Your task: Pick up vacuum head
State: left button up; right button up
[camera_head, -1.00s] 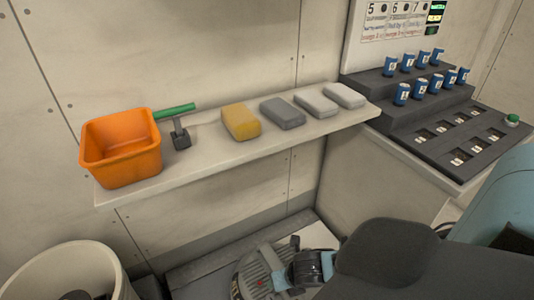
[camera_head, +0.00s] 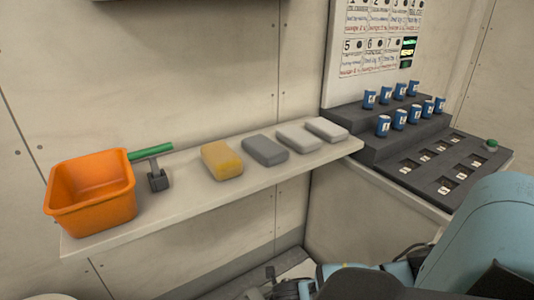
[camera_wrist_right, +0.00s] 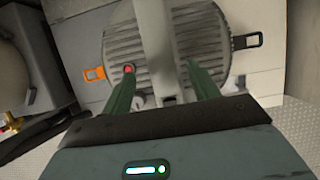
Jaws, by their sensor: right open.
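The round grey ribbed lid, which looks like the vacuum head (camera_wrist_right: 205,25), lies below my right gripper in the right wrist view. It has a red button, an orange latch at its left, a black latch at its right and a raised bar handle (camera_wrist_right: 155,40) across its middle. My right gripper (camera_wrist_right: 160,68) is open, its two green fingers on either side of the handle. Whether they touch it I cannot tell. In the head view my right arm covers the bottom right, and the vacuum head is mostly hidden or out of frame. My left gripper is not in view.
A wall shelf (camera_head: 185,200) holds an orange bin (camera_head: 92,200), a green-handled tool (camera_head: 152,152), a yellow sponge (camera_head: 222,160) and several grey blocks. A dark stepped rack (camera_head: 385,150) with blue cans stands at the right.

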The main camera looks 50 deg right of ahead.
jog(key=shift+b+x, duration=0.6)
jog(key=shift+x, duration=1.75)
jog(key=shift+c, duration=0.4)
jog(key=c, duration=1.2)
jog(key=shift+w+r, duration=0.1)
grip_shut()
